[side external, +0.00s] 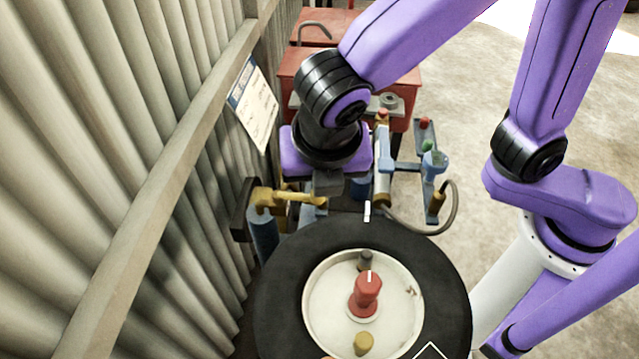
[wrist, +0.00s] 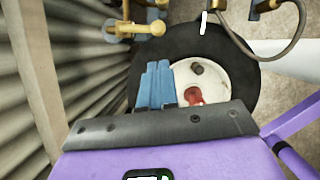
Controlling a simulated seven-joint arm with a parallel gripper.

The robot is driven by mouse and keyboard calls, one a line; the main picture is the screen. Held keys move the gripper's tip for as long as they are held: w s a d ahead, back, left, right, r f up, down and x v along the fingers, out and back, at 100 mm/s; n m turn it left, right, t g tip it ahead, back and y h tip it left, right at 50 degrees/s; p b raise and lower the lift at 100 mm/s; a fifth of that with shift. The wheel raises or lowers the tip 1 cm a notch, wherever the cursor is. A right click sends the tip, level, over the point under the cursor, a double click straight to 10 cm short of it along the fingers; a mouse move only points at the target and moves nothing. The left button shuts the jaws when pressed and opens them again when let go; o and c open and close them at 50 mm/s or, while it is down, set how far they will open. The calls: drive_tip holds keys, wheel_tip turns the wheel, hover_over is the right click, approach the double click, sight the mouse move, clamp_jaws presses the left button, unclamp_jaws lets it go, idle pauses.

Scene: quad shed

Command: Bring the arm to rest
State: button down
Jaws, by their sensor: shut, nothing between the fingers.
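My gripper (side external: 328,186) hangs from the purple arm in the side external view, above the far left edge of a black tyre. Its fingertips are hard to make out there. In the wrist view my gripper (wrist: 157,66) shows two blue fingers side by side, closed together with nothing between them. They overlap the tyre (wrist: 190,38) in that picture. I cannot tell their exact height above it.
The tyre (side external: 285,285) has a white hub (side external: 325,310) with a red knob (side external: 366,292). A brass tap-like fitting (side external: 285,196) is close left of my gripper. A corrugated wall (side external: 130,130) bounds the left. A red cabinet (side external: 305,65) stands behind; open floor (side external: 450,90) lies right.

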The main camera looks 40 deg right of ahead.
drive_tip(key=shift+s+r, duration=0.2)
drive_tip(key=shift+r, duration=0.25)
drive_tip(key=s+d+f+m+g+y, duration=0.1)
drive_tip(key=s+d+m, duration=0.4)
drive_tip(key=d+m, duration=0.3)
drive_tip(key=s+d+f+m+g+y, duration=0.1)
drive_tip(key=s+d+m, duration=0.4)
drive_tip(key=d, duration=1.2)
drive_tip(key=shift+s+f+m+g+y, duration=0.25)
drive_tip(key=shift+m+g, duration=0.45)
drive_tip(key=shift+m, duration=1.2)
drive_tip(key=shift+d+r, duration=0.1)
